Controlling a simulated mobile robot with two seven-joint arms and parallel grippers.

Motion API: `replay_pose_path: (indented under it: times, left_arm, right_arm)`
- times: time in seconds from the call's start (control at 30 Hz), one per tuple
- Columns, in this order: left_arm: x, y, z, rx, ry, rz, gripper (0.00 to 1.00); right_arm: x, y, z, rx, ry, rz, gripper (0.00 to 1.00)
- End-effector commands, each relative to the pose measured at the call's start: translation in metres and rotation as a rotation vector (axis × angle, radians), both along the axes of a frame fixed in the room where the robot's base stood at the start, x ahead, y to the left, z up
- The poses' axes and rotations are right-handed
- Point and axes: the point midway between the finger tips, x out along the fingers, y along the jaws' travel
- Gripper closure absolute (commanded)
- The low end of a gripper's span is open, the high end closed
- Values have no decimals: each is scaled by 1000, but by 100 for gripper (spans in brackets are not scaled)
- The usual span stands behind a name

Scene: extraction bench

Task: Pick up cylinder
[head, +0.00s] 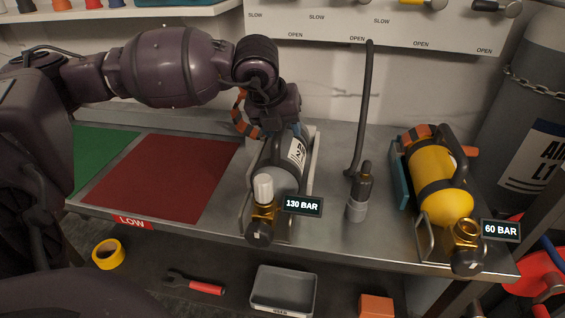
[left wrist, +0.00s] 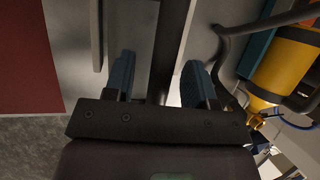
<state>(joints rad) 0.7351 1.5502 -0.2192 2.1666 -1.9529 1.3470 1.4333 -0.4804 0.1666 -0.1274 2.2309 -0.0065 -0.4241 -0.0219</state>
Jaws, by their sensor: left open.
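A grey cylinder (head: 283,172) with a white label, a white-capped brass valve and a "130 BAR" tag lies in a cradle on the metal bench. A yellow cylinder (head: 437,177) with a brass valve and a "60 BAR" tag lies in a second cradle to the right; it also shows at the right of the left wrist view (left wrist: 287,68). My left gripper (head: 277,120) is over the back end of the grey cylinder. In the left wrist view its blue fingertips (left wrist: 158,78) are apart, with a dark bar between them; contact cannot be told. My right gripper is not in view.
A dark hose with a grey-collared nozzle (head: 357,207) stands between the cylinders. A red mat (head: 160,178) marked "LOW" and a green mat (head: 100,158) lie at the left, clear. Below are yellow tape (head: 108,254), a red-handled tool (head: 205,287) and a grey bin (head: 284,290).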

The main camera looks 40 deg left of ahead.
Motion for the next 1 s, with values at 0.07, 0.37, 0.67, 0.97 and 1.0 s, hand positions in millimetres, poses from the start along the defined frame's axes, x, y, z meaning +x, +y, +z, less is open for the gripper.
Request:
replay_pose_path:
  times: [0.07, 0.37, 0.67, 0.97, 1.0]
  left_arm:
    - [0, 0, -1, 0, 1, 0, 49]
    - [0, 0, -4, 0, 2, 0, 49]
    - [0, 0, -6, 0, 1, 0, 49]
    - [0, 0, -6, 0, 1, 0, 78]
    - [0, 0, -6, 0, 1, 0, 84]
  right_arm:
    - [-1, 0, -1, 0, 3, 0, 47]
    - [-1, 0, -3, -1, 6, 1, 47]
    - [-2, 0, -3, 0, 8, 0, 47]
    - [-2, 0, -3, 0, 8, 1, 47]
    - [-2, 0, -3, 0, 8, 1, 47]
